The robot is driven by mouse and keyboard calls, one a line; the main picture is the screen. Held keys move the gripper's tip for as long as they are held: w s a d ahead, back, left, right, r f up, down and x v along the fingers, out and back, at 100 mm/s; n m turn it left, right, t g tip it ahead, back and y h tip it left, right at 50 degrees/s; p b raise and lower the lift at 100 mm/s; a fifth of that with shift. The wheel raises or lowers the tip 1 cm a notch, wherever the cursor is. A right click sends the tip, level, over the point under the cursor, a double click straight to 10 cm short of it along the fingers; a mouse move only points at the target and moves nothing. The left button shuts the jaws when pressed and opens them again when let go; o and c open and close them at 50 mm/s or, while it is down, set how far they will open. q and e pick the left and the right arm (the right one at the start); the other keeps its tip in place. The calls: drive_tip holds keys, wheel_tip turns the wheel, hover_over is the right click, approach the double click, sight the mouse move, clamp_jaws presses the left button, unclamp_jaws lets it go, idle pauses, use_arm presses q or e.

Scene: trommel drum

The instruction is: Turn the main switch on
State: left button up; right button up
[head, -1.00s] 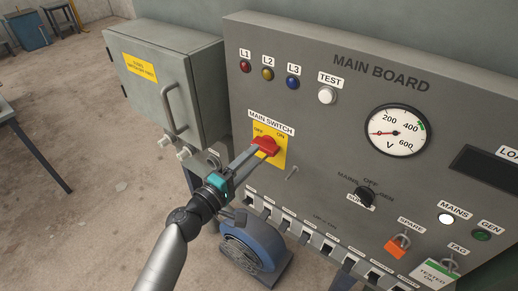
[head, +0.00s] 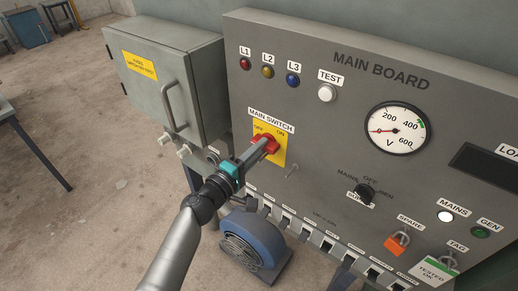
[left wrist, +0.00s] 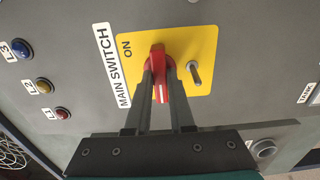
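The main switch is a red handle (head: 264,141) on a yellow plate (head: 281,157) with OFF and ON marks, on the grey main board. In the left wrist view the red handle (left wrist: 160,88) lies between my two fingers, and the ON mark shows beside it; the OFF mark is hidden there. My left gripper (head: 266,145) is at the handle, with one finger on each side. In the left wrist view my left gripper (left wrist: 160,70) appears closed on the handle, with no clear gap. My right gripper is not in view.
The voltmeter (head: 397,130) needle points near zero. A row of breakers (head: 288,226) runs along the board's lower edge. A grey cabinet (head: 190,65) stands left and a blue motor (head: 255,240) below.

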use_arm(q)
clamp_jaws()
